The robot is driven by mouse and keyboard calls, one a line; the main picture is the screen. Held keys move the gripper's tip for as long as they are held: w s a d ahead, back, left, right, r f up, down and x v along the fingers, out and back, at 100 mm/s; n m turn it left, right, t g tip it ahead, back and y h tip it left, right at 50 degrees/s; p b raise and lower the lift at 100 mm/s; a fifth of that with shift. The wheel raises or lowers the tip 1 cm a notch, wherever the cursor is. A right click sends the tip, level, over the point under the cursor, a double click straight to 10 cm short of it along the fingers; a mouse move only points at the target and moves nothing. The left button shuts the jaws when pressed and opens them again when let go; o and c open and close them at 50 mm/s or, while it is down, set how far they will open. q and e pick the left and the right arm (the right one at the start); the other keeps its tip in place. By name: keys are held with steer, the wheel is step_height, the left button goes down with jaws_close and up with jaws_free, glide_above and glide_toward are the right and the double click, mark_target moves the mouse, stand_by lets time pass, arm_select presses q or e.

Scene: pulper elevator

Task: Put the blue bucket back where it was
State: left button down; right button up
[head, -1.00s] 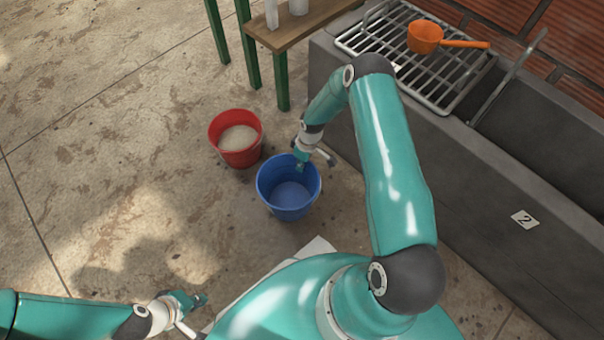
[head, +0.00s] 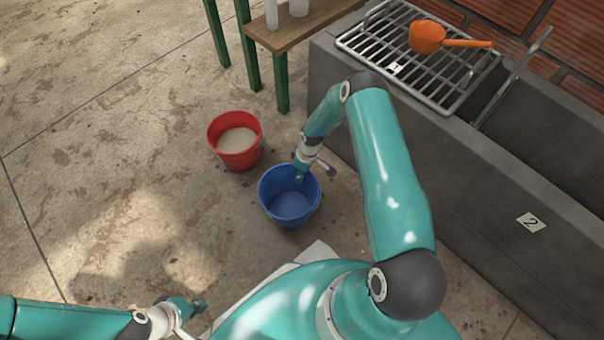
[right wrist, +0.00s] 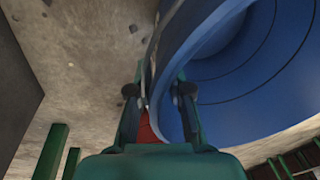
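The blue bucket (head: 289,205) appears to stand upright on the floor, empty, below and right of the red bucket. My right gripper (head: 300,176) is at its far rim. In the right wrist view, my right gripper (right wrist: 158,95) has its fingers apart. One finger is outside the blue bucket (right wrist: 235,95) and one is inside. The rim passes between them, and a gap shows beside the outer finger. My left gripper (head: 196,308) is at the lower left, away from the buckets; its fingers are too small to read.
The red bucket (head: 236,142) with pale contents stands close behind and left of the blue one. A wooden bench (head: 300,28) with green legs stands at the back. A grey trough (head: 470,180) with a metal grate and orange scoop (head: 427,38) lies right. Floor at left is clear.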

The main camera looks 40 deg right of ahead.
steer(key=shift+o, duration=0.4)
steer(key=shift+r, duration=0.2)
step_height(320, 180, up, 11)
steer(key=d+p, duration=0.2)
steer(key=p, duration=0.3)
steer(key=s+a+r+m+y, duration=0.1)
steer(key=s+a, duration=0.2)
steer(key=a, duration=0.4)
steer(key=s+a+r+m+y, duration=0.1)
steer(key=s+a, duration=0.1)
steer(key=a, duration=0.6)
steer(key=s+a+r+m, duration=0.4)
steer(key=s+a, duration=0.5)
steer(key=s, duration=0.2)
steer(key=shift+s+a, duration=0.35)
steer(key=shift+s, duration=0.05)
